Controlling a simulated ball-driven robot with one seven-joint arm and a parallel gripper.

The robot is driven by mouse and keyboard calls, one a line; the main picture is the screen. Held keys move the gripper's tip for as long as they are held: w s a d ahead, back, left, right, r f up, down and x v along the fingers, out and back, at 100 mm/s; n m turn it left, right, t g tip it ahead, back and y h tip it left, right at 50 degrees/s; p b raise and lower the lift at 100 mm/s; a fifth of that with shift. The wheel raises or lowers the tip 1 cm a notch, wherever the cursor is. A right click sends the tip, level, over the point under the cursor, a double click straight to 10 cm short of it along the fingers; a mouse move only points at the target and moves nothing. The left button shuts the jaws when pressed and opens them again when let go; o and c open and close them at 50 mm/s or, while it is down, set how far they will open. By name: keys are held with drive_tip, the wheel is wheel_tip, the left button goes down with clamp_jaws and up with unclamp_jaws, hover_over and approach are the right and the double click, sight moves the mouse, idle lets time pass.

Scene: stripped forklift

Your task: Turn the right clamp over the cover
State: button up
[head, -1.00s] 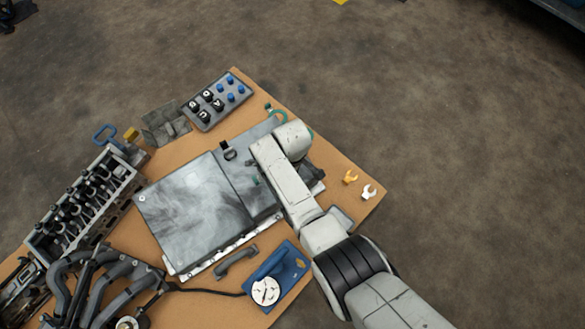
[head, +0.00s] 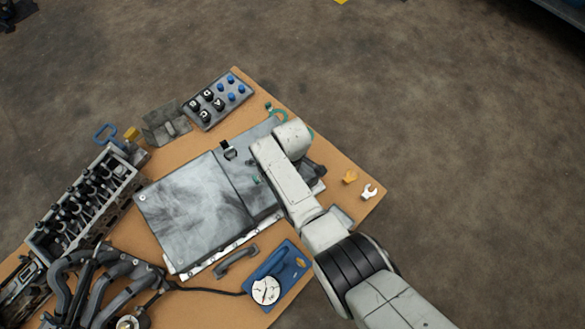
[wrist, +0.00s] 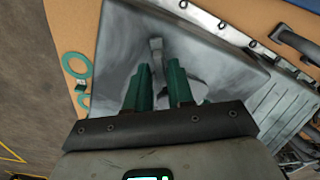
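The cover is a grey, smeared metal plate (head: 195,210) on the workbench. In the wrist view grey metal (wrist: 225,60) fills the space around my fingers. A narrow grey clamp (wrist: 156,46) stands up just ahead of and between the fingertips, with a wider grey part behind the fingers. My gripper (wrist: 159,66) has two green fingers, apart, one on each side of the clamp; contact is not clear. In the head view my arm hides most of the gripper and this clamp. A second, dark clamp (head: 229,150) shows left of my arm.
A grey panel with black and blue knobs (head: 218,99) lies at the back. A blue plate (head: 290,262), a dark handle (head: 236,261) and an engine block (head: 85,200) stand nearer.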

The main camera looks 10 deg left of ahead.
wheel_tip(320, 180, up, 11)
drive_tip(key=p, duration=0.6)
drive_tip(key=shift+f, duration=0.15)
idle(0.3)
drive_tip(key=s+d+r+m, duration=0.1)
drive_tip(key=s+d+m, duration=0.35)
drive_tip(key=d, duration=0.55)
drive_tip(key=s+d+r+m, duration=0.1)
drive_tip(key=s+d+m, duration=0.4)
drive_tip(key=d, duration=0.5)
drive_tip(key=s+d+r+m+t, duration=0.1)
drive_tip(key=s+d+r+m, duration=0.2)
drive_tip(key=s+d+r, duration=0.4)
drive_tip(key=s+d+r+m, duration=0.3)
drive_tip(key=s+d, duration=0.1)
drive_tip(key=s, duration=0.6)
wheel_tip(320, 180, up, 22)
drive_tip(key=p, duration=2.2)
drive_tip(key=shift+w, duration=0.25)
